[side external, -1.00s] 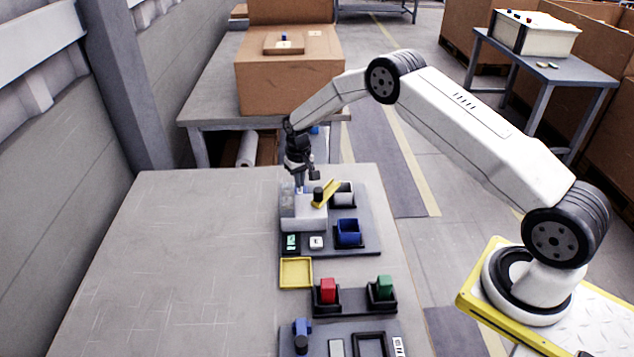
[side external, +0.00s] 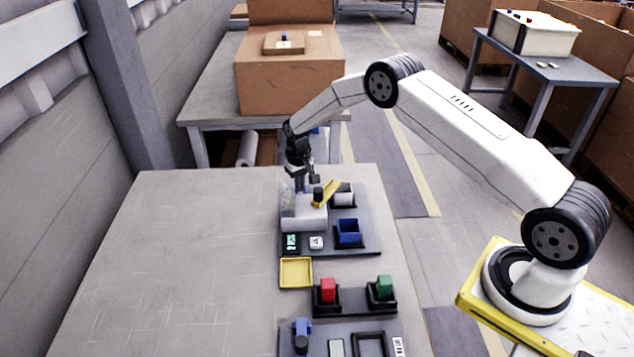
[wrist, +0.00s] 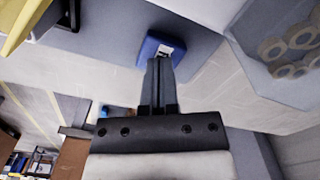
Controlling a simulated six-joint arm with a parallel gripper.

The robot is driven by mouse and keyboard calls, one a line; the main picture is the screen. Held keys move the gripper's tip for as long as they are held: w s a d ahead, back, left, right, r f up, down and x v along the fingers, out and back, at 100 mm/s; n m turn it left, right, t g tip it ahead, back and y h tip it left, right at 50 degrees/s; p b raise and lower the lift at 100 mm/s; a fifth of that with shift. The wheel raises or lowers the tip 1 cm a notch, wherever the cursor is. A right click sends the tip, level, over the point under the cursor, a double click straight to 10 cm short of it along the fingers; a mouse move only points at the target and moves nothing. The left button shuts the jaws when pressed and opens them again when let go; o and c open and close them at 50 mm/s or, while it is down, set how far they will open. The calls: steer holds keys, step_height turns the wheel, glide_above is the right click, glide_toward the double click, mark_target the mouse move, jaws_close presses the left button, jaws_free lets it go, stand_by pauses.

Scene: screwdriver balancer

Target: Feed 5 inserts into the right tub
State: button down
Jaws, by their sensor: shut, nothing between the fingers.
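The insert feeder (side external: 304,220) has a white body, a clear hopper (side external: 288,200), a yellow chute (side external: 328,193) and a black knob (side external: 318,194). Ring-shaped inserts (wrist: 290,45) lie in the hopper in the wrist view. A grey-white tub (side external: 344,198) and a blue tub (side external: 348,233) stand right of the feeder; their contents are not clear. My gripper (side external: 300,187) is shut and empty behind the feeder. In the wrist view its fingertips (wrist: 160,62) are at a blue block with a white face (wrist: 158,48); contact is unclear.
A display (side external: 291,242) with green digits and a white button (side external: 316,242) sit at the feeder's front. A yellow tray (side external: 296,272), a red block (side external: 327,291) and a green block (side external: 384,287) lie nearer. The table's left side is clear.

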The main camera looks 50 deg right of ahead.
steer(key=shift+f, duration=0.3)
steer(key=shift+r, duration=0.15)
stand_by(0.6)
steer(key=shift+r, duration=3.35)
steer(key=shift+r, duration=0.1)
step_height(320, 180, up, 6)
steer(key=shift+f, duration=0.1)
steer(key=shift+f, duration=2)
